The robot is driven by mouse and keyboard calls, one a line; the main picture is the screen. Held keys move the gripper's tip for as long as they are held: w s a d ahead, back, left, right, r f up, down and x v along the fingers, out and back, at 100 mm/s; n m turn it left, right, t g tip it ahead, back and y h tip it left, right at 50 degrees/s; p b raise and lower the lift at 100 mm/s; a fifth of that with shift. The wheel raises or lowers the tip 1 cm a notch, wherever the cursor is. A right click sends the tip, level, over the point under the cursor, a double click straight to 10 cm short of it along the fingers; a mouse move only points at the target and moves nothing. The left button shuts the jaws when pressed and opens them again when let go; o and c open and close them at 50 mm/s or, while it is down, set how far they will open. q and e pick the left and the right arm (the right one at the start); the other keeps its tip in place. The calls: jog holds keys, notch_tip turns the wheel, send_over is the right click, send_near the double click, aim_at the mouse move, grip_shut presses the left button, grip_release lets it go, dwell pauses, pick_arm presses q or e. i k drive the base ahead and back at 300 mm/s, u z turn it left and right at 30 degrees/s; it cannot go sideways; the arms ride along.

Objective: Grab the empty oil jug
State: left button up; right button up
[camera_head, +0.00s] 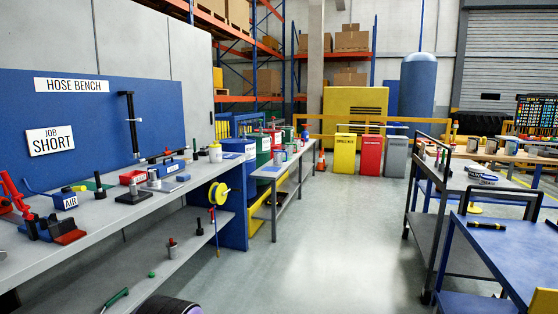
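I cannot single out an oil jug with certainty. Several small containers stand on the grey side bench (268,172) in the middle distance, among them a red one (289,134) and a blue one (305,134). They are too small to tell whether one is a jug or empty. A white can (215,153) stands at the far end of the hose bench (95,214). Neither of my grippers is in view.
The hose bench with tools and a lower shelf runs along the left. A grey cart (458,178) and a blue-topped table (505,246) stand at the right. Yellow, red (370,156) and grey bins stand behind. The grey floor (325,235) between is clear.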

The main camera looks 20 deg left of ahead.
aim_at(278, 153)
jog(key=z, duration=0.15)
jog(key=i, duration=4.9)
jog(key=u, duration=0.8)
jog(key=i, duration=2.1)
jog(key=u, duration=0.45)
